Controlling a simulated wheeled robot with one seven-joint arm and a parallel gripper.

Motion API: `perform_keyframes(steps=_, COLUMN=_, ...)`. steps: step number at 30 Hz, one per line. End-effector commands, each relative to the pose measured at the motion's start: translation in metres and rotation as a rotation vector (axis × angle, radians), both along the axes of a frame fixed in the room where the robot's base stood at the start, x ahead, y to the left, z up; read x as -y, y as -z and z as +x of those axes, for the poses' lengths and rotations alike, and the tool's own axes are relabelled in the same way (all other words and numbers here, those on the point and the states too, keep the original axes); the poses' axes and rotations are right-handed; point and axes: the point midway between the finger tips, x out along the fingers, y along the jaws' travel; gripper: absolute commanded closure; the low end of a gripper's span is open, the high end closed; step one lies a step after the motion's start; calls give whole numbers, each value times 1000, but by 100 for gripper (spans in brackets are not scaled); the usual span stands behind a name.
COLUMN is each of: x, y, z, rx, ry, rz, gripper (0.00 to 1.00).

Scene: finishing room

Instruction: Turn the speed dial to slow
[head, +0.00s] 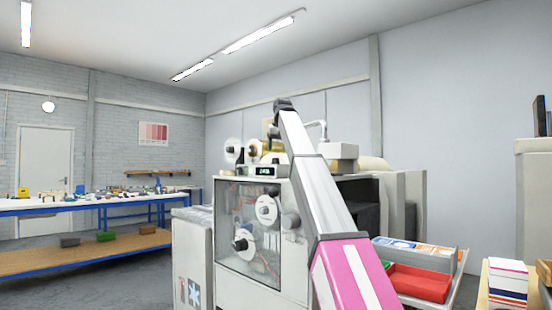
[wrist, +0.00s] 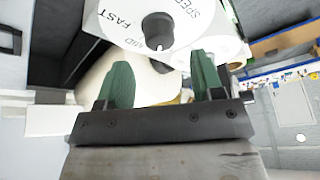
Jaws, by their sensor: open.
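The speed dial is a dark round knob (wrist: 158,27) on a white plate (wrist: 112,22) in the wrist view. The plate reads SPEED and FAST, with MID beside the knob's lower edge. My gripper (wrist: 161,60) is open and empty, with two green fingers. The knob lies just beyond the fingertips, roughly in line with the gap between them, and appears apart from them. In the head view my own arm covers part of the machine (head: 230,286), and I cannot make out the dial there.
The machine has a glazed front with white reels (head: 267,210) and a small display box (head: 262,171) on top. A red tray (head: 420,283) stands at right. A blue-framed workbench (head: 90,205) with small items is at left. Open floor lies between bench and machine.

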Motion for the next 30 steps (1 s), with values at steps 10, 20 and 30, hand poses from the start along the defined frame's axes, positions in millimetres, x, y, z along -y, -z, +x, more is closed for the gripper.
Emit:
perform_keyframes(steps=10, x=-5, y=41, z=16, rx=1, ry=0, rz=0, gripper=39)
perform_keyframes(steps=20, x=-5, y=42, z=17, rx=1, ry=0, rz=0, gripper=62)
perform_keyframes(steps=30, x=-5, y=42, z=17, rx=0, ry=-51, rz=2, gripper=87)
